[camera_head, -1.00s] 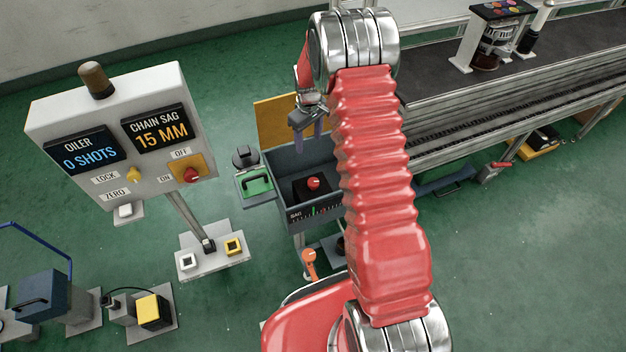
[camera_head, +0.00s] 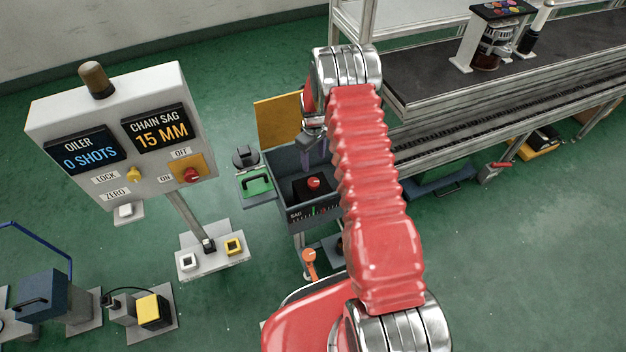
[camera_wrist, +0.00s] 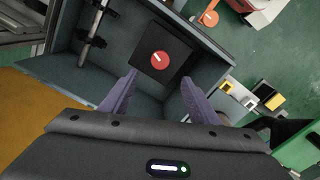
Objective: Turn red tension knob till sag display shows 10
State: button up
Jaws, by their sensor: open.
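The red tension knob (camera_head: 314,183) sits on a black square base inside an open grey-blue box (camera_head: 283,160). In the wrist view the knob (camera_wrist: 160,59) shows from above with a white pointer mark, just beyond the fingertips. The chain sag display (camera_head: 158,130) on the white panel reads 15 MM. My gripper (camera_wrist: 158,88) is open, its two purple fingers spread apart and empty, one either side of the line to the knob. In the head view my arm partly hides the gripper and the box's right side.
The white panel also carries an oiler display (camera_head: 88,152) reading 0 SHOTS, a yellow lock knob (camera_head: 134,174) and a red on/off switch (camera_head: 191,175). A green-handled part (camera_head: 258,186) stands left of the box. The conveyor (camera_head: 480,85) lies at the right.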

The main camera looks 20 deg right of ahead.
aim_at(313, 182)
notch_tip(313, 182, down, 13)
jog(key=shift+f, duration=0.1)
dwell(0.6)
jog(key=c, duration=1)
